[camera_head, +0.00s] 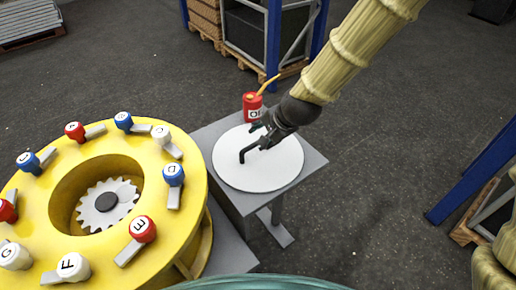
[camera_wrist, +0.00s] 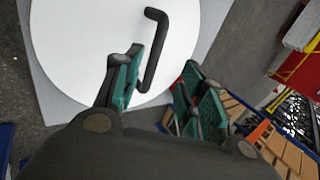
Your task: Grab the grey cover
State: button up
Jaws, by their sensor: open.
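The grey cover (camera_head: 281,168) is a pale, almost white round disc lying flat on a grey stand, with a black bent bar handle (camera_head: 247,154) on top. In the wrist view the cover (camera_wrist: 75,45) fills the upper left, and its handle (camera_wrist: 159,50) shows clearly. My gripper (camera_head: 259,138) is above the cover by the handle. In the wrist view my gripper (camera_wrist: 158,72) is open and empty, with the handle's lower end between its green-padded fingers in the picture. I cannot tell the height gap to the handle.
A red canister (camera_head: 252,106) stands behind the cover on the grey stand (camera_head: 308,163). A large yellow ring (camera_head: 185,228) with several lettered knobs and levers is at the left. Blue-framed racks (camera_head: 470,184) stand at the back and right. The floor right of the stand is clear.

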jog(key=f, duration=0.1)
jog(key=w+f, duration=0.1)
jog(key=f, duration=0.1)
jog(key=shift+w+a, duration=0.15)
jog(key=shift+w, duration=0.15)
jog(key=shift+d+p+x, duration=0.15)
jog(key=shift+p+x, duration=0.3)
jog(key=shift+x, duration=1)
jog(key=shift+d+p+x, duration=0.15)
jog(key=shift+p+x, duration=0.25)
jog(key=shift+x, duration=1.1)
jog(key=shift+f, duration=0.1)
grip_shut()
jog(key=shift+w, duration=0.15)
